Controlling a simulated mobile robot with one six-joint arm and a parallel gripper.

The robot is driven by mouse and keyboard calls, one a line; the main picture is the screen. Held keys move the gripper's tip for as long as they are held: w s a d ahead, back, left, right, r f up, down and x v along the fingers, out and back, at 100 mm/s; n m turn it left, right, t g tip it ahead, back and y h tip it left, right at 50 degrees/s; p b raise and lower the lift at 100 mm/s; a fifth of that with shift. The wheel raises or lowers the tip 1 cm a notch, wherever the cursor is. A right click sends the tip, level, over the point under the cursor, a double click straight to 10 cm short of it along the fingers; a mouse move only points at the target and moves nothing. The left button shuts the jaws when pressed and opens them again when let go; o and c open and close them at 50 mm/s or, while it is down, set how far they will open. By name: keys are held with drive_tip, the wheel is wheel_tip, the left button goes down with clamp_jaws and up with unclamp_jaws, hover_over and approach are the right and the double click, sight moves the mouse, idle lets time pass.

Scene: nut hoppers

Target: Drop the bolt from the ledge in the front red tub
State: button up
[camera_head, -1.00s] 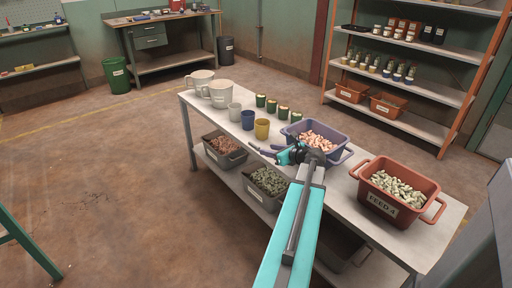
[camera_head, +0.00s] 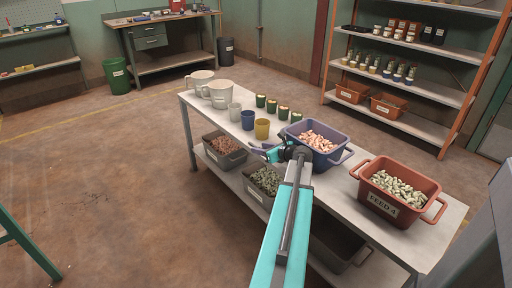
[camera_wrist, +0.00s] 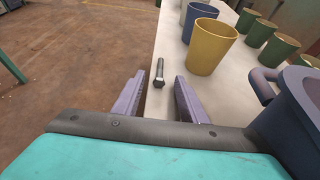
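A dark metal bolt (camera_wrist: 159,72) lies on the pale bench top (camera_wrist: 165,50), near its left edge in the wrist view. My gripper (camera_wrist: 160,97) is open and empty, with its two purple fingers apart. The bolt lies between and just ahead of the fingertips, apart from both. In the head view my gripper (camera_head: 262,150) is low over the bench edge, left of the purple tub; I cannot make out the bolt there. The red tub (camera_head: 407,213), labelled FEED 4 and holding pale nuts, stands at the near right end of the bench.
A purple tub (camera_head: 328,158) of pinkish nuts stands right beside my gripper. A yellow cup (camera_head: 262,129), a blue cup (camera_head: 248,120) and several green tins (camera_head: 284,113) stand beyond. Grey bins (camera_head: 226,160) sit on the lower shelf. Bench top between the tubs is clear.

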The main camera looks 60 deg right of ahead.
idle(0.5)
clamp_jaws()
drive_tip(key=shift+r, duration=0.2)
drive_tip(key=shift+r, duration=0.6)
wheel_tip(320, 180, up, 2)
drive_tip(key=shift+r+p, duration=0.1)
drive_tip(key=shift+p, duration=0.3)
drive_tip(key=s+a+r+p, duration=0.1)
drive_tip(key=s+a+p, duration=0.6)
drive_tip(key=a, duration=0.4)
drive_tip(key=shift+r+p, duration=0.15)
drive_tip(key=shift+p, duration=0.5)
